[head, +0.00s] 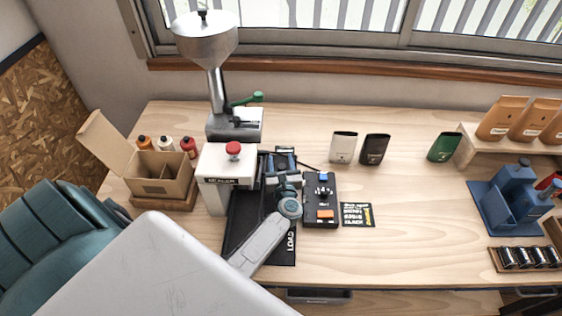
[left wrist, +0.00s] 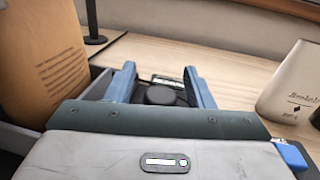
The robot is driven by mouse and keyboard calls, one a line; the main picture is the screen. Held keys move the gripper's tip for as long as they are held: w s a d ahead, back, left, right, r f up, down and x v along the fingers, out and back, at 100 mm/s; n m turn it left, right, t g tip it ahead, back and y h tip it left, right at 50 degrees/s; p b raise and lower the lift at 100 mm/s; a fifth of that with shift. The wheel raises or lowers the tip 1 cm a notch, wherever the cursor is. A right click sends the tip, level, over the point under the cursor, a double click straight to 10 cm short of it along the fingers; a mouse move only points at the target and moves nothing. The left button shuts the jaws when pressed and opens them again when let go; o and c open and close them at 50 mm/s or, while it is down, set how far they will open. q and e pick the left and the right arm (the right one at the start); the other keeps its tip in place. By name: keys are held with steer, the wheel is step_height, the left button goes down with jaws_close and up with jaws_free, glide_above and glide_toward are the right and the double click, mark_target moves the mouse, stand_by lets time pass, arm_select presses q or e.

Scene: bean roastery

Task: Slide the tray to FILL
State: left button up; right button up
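A black track (head: 270,245) with a LOAD label at its near end lies on the table beside the white sealer (head: 226,165). My left gripper (head: 281,165) is over the track, right of the sealer. In the left wrist view its blue fingers (left wrist: 161,88) stand apart on either side of a dark round knob (left wrist: 160,95), with gaps on both sides. A kraft bag (left wrist: 45,55) stands close on the left, in or beside a dark grey holder (left wrist: 18,138). The tray is largely hidden in the head view, and no FILL label is readable. My right gripper is out of view.
The hopper machine (head: 205,45) with a green lever stands behind the sealer. A black control box (head: 321,205) stands close right of my gripper. A cardboard box (head: 160,180) is at left. White (head: 343,147) and black (head: 374,149) bags stand right. The table's middle right is clear.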

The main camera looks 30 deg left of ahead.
arm_select(q)
steer(key=c, duration=0.4)
jaws_close()
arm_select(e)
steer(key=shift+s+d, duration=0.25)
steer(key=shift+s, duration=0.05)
arm_select(q)
steer(key=shift+w+a+b, duration=0.35)
steer(key=shift+w+b, duration=0.15)
steer(key=shift+w, duration=0.05)
steer(key=b+x, duration=0.1)
steer(key=x, duration=0.2)
steer(key=shift+w+d, duration=0.1)
steer(key=shift+d, duration=0.1)
steer(key=shift+r, duration=0.2)
steer(key=shift+o, duration=2.2)
jaws_free()
steer(key=shift+w+f, duration=0.15)
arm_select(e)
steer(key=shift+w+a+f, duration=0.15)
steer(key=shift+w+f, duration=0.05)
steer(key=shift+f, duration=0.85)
